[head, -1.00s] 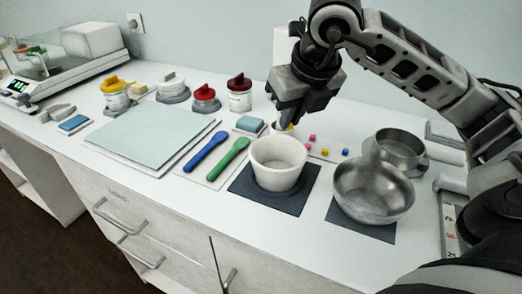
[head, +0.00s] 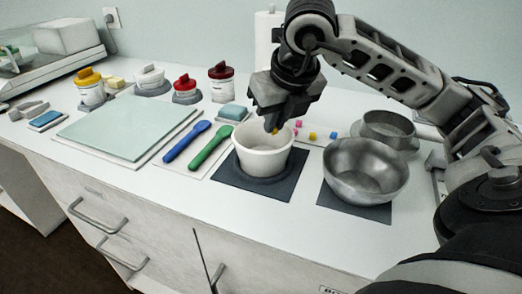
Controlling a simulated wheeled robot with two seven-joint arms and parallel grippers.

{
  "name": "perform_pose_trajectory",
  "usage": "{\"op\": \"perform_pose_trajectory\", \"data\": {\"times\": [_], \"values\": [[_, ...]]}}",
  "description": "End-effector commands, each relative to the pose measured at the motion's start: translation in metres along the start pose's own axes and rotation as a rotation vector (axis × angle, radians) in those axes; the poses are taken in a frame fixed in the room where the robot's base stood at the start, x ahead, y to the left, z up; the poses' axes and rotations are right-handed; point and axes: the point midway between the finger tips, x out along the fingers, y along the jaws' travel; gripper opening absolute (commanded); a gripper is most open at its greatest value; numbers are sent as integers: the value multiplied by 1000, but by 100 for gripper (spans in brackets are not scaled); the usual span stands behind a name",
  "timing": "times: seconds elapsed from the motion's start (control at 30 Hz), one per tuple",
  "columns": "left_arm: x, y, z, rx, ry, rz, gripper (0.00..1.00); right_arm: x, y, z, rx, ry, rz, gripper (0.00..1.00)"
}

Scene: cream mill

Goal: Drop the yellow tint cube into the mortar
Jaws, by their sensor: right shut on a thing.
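The mortar (head: 262,163) is a white round bowl on a dark square mat (head: 228,179). My right gripper (head: 275,127) points down just above the mortar's far rim. A small yellow cube (head: 275,131) shows at its fingertips, and the jaws are shut on it. The cube hangs over the mortar's opening; how far above the inside it is, I cannot tell. My left gripper is not in view.
Small pink, yellow-orange (head: 313,135) and blue (head: 333,134) cubes lie behind and right of the mortar. A metal bowl (head: 365,172) stands at right, with a metal dish (head: 388,130) behind it. Blue (head: 186,142) and green spatulas (head: 210,147) lie at left.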

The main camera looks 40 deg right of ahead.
Motion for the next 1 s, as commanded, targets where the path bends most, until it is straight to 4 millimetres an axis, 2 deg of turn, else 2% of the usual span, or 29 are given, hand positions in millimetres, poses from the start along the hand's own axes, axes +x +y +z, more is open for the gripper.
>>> {"op": "perform_pose_trajectory", "data": {"times": [0.03,0.1,0.13,0.4,0.53,0.67,0.87,0.9,1.0], "values": [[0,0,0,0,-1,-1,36,0,0,0,0,0,0,11],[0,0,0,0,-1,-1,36,0,0,0,0,0,0,31],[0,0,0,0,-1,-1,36,0,0,0,0,0,0,34],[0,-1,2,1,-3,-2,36,-1,0,0,0,0,0,34],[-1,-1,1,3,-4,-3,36,-11,0,1,0,-3,2,34],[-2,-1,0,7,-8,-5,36,-34,1,2,0,-7,3,34],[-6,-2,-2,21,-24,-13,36,-86,0,3,-1,-9,3,34],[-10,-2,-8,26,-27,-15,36,-99,0,4,-1,-8,0,34],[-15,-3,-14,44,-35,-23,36,-122,-1,4,-1,-6,-2,34]]}}
